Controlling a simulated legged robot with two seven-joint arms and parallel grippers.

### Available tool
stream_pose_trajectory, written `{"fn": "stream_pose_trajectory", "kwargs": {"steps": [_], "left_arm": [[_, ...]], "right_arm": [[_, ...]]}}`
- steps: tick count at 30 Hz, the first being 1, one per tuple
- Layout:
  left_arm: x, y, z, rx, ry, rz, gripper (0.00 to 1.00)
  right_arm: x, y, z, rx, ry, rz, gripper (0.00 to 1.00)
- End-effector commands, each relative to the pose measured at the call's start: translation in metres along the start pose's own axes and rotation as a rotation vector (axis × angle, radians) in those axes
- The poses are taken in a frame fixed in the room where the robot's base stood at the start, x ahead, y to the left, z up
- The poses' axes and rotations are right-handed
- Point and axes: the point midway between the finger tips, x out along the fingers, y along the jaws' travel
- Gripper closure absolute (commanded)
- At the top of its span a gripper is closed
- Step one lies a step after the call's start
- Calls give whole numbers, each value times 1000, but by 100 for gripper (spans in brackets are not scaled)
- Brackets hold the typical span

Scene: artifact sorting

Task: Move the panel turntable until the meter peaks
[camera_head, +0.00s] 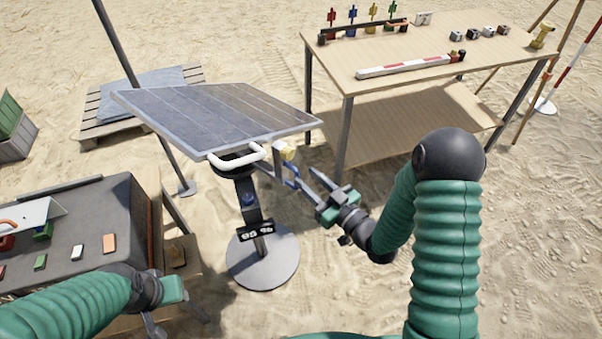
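The dark solar panel (220,115) is tilted on top of a post with a round grey base (263,262). A white handle (238,158) sticks out at its near edge. A small black meter display (256,231) on the post shows a percentage in white; its digits are hard to read and seem to be 95 or 96. My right gripper (304,176) is open, right of the handle and close to a small yellow and blue part (285,152) beside the panel; I cannot tell whether they touch. My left gripper (174,318) is open, low at the left, away from the panel.
A wooden table (440,60) with a red-and-white bar (405,66) and small items stands at the back right. A dark-topped bench (90,220) with small coloured pieces is at the left. A pallet (138,105) lies behind the panel. Sand at the lower right is clear.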

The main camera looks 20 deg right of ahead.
Motion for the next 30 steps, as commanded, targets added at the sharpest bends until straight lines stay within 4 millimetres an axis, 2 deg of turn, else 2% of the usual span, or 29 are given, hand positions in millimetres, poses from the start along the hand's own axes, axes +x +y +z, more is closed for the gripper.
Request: {"fn": "stream_pose_trajectory", "kwargs": {"steps": [3, 6, 15, 23, 30], "left_arm": [[-1, 0, 0, 0, 0, 0, 64], [-2, 0, 0, -1, 0, 0, 64], [-1, 0, 0, -1, -1, 0, 64], [-1, 0, 0, 0, -1, 0, 64], [-1, 0, 0, -1, -1, 0, 64]], "right_arm": [[23, -3, -1, -1, 1, -4, 64], [33, -4, -1, -2, -1, -2, 64], [36, 0, 0, 1, 0, 0, 64], [36, 0, 0, 1, -1, 0, 98], [36, -1, 0, 0, 0, 0, 100]]}}
